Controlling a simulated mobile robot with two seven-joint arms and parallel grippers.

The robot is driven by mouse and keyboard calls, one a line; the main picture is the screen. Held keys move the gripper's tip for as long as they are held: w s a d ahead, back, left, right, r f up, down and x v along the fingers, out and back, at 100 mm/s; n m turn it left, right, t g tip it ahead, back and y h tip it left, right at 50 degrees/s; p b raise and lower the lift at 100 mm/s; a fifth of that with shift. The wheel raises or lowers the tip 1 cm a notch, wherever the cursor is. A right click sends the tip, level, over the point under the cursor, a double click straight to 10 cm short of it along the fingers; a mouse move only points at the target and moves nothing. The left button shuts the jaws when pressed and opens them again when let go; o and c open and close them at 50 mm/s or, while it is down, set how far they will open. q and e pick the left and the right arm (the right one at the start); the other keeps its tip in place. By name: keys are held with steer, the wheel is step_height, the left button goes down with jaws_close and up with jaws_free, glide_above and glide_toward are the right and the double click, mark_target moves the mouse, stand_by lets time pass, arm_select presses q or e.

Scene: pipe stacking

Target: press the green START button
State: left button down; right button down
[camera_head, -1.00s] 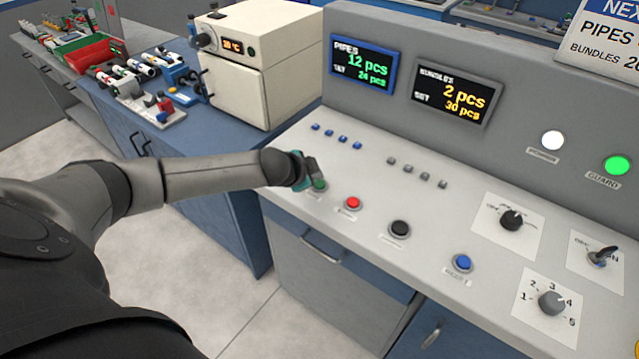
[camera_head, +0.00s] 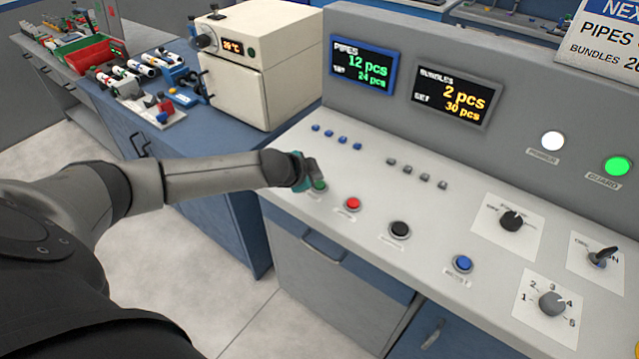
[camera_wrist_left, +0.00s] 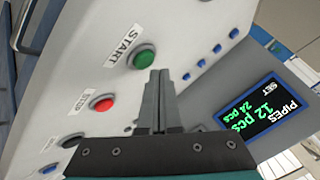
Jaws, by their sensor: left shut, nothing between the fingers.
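The green START button (camera_head: 319,186) is on the sloped grey control panel (camera_head: 430,210), left of the red button. In the head view my left gripper (camera_head: 318,178) is right over the green button and partly covers it. In the left wrist view the green button (camera_wrist_left: 145,59) shows clearly under its START label. There my left gripper (camera_wrist_left: 160,74) is shut and empty, with its tips beside the lower right edge of the button. I cannot tell whether they touch it. My right gripper is not in view.
The red STOP button (camera_head: 353,203) is close by on the right; it also shows in the left wrist view (camera_wrist_left: 101,102). A black button (camera_head: 399,229) and a blue button (camera_head: 462,263) follow. Small blue buttons (camera_head: 336,138) lie behind. A cream oven (camera_head: 262,62) stands at the left.

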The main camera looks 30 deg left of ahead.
arm_select(q)
steer(key=shift+f, duration=0.1)
stand_by(0.6)
steer(key=shift+f, duration=0.3)
steer(key=shift+f, duration=0.45)
stand_by(0.7)
steer(key=shift+r, duration=0.15)
steer(key=shift+r+p, duration=0.7)
steer(key=shift+p, duration=0.1)
step_height(320, 180, up, 5)
steer(key=p, duration=0.5)
